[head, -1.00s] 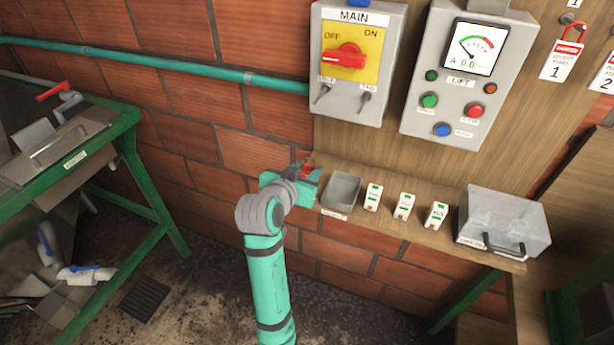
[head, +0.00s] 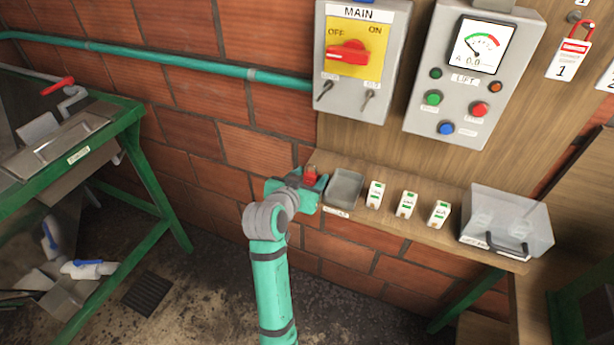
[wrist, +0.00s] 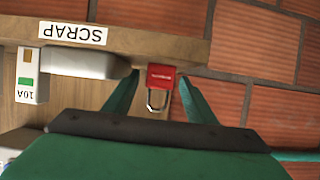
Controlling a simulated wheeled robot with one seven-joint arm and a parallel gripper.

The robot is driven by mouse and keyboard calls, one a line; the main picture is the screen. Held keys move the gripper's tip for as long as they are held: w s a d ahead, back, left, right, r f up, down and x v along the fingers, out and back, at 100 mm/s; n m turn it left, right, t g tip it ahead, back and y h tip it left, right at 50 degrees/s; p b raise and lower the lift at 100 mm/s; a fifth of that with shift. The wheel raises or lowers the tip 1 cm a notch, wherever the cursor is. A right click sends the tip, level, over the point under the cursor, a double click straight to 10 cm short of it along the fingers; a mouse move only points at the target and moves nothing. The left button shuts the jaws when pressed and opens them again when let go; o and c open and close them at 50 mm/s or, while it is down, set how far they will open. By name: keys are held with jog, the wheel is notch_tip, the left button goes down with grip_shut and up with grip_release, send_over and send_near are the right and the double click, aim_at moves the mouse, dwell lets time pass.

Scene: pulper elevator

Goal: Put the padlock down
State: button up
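The padlock has a red body and a metal shackle. In the head view the padlock (head: 311,175) is at the left end of the wooden shelf, just left of the grey tray. My gripper (head: 312,187) is around it there. In the wrist view the padlock (wrist: 161,78) is between the two teal fingers of my gripper (wrist: 158,78), with a visible gap on each side. The fingers are open. The padlock is over or on the shelf end; its contact with the wood is not clear.
The grey tray (head: 345,188) is close beside my gripper; its label reads SCRAP in the wrist view. Several white breakers (head: 408,205) and a clear lidded box (head: 507,222) stand further right on the shelf (head: 455,235). The MAIN switch box (head: 362,60) and brick wall are behind.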

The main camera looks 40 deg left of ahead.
jog(key=shift+r, duration=0.3)
jog(key=v, duration=1.2)
jog(key=shift+f, duration=0.15)
jog(key=shift+d+f, duration=0.1)
